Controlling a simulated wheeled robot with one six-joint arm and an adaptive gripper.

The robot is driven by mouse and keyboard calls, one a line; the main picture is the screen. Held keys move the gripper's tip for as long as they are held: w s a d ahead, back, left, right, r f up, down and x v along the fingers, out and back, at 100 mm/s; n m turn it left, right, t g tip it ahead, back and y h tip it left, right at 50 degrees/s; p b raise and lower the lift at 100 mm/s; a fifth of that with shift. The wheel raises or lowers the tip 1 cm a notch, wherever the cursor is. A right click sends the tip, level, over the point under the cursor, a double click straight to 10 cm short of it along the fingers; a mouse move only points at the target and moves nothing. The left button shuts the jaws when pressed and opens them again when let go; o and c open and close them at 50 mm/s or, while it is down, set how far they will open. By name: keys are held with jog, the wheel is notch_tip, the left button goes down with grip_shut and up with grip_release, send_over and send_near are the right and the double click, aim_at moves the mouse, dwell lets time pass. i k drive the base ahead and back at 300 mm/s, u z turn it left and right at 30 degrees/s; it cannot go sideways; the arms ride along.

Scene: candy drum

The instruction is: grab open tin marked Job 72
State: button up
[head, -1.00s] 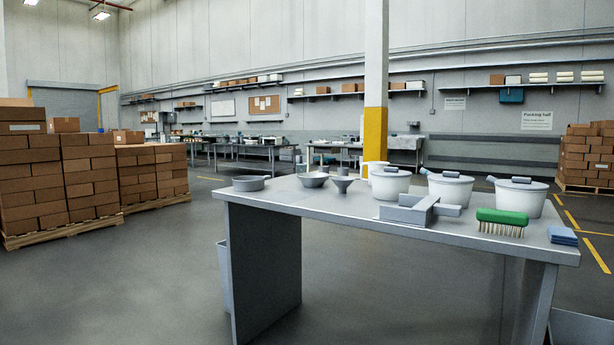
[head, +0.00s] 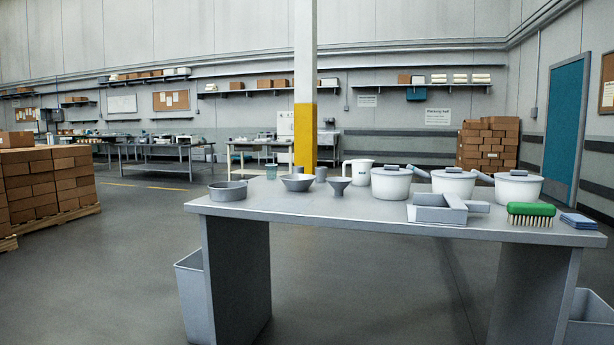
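A shallow grey round open tin (head: 228,191) stands upright at the left end of the grey table (head: 290,207) in the head view. No Job 72 marking can be read on it. A wider grey bowl (head: 297,183) and a grey funnel-shaped piece (head: 338,186) stand to its right. My gripper is not in view.
Lidded white pots (head: 391,186) stand on the table's right half beside a white jug (head: 358,173). A grey open box (head: 440,213), green brush (head: 531,209) and blue cloths (head: 579,221) lie at the right front. A bin (head: 190,295) stands at lower left. Floor before the table looks clear.

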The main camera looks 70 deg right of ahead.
aim_at(294, 169)
jog(key=z, duration=0.75)
jog(key=i, duration=0.85)
jog(key=z, duration=1)
